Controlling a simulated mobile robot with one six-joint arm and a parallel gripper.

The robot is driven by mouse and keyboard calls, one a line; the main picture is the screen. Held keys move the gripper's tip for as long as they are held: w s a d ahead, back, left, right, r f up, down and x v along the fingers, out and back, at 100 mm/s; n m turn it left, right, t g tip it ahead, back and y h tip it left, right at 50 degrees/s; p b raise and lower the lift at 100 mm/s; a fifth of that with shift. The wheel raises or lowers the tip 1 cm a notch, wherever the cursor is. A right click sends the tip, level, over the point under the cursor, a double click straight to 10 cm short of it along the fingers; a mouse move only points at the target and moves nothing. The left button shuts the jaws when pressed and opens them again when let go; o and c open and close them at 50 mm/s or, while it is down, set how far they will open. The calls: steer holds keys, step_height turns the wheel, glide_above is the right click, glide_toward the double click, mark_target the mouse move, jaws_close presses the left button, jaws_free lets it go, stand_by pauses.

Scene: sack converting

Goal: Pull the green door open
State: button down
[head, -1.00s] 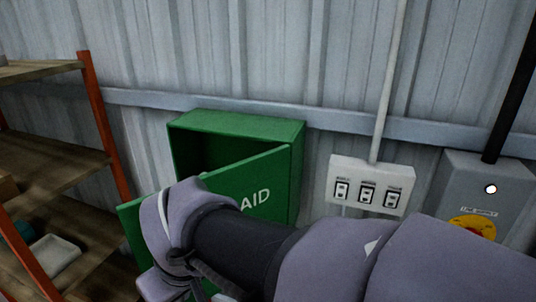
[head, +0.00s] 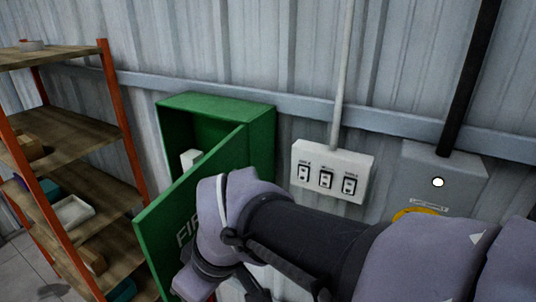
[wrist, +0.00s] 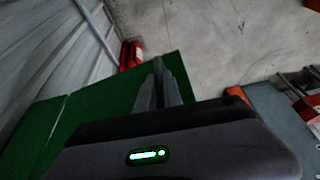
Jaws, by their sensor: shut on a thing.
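A white item (head: 190,158) shows inside the cabinet. My arm covers the door's lower right part in the head view. In the wrist view the door (wrist: 112,88) fills the area beyond my gripper (wrist: 158,70), whose fingers are close together at the door. The gripped part, likely a handle, is hidden.
An orange-framed shelf (head: 115,120) with several items stands left of the door. A white switch box (head: 330,155) and a grey isolator box (head: 425,190) are right of the cabinet. A red object (wrist: 131,54) shows beyond the door in the wrist view.

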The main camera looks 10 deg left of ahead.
steer(key=shift+d, duration=0.55)
steer(key=c, duration=1.5)
jaws_free()
steer(key=p+v, duration=0.5)
steer(key=v, duration=1.2)
steer(key=shift+r, duration=0.35)
